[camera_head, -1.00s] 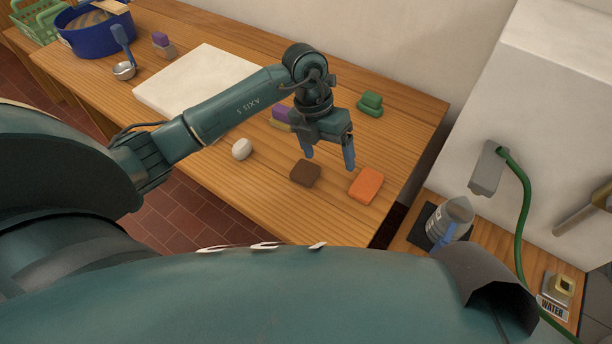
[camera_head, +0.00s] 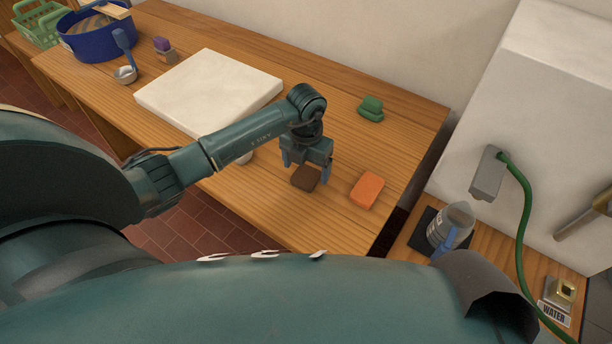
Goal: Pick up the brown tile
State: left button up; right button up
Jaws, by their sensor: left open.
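The brown tile (camera_head: 305,180) lies flat on the wooden table, near its front edge. My left gripper (camera_head: 306,171) points down over the tile with its fingers apart, one at the tile's left side and one at its right. It is open, and the gripper hides the tile's far edge. I cannot tell whether the fingers touch the tile. My right gripper is not in view.
An orange tile (camera_head: 367,190) lies just right of the brown one. Green blocks (camera_head: 371,107) sit farther back. The table's (camera_head: 290,225) front strip is clear.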

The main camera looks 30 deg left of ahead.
pick_arm(q)
notch_tip(320, 180, down, 2)
jog(key=shift+f, duration=0.1)
jog(key=c, duration=1.1)
jog(key=shift+c, duration=0.2)
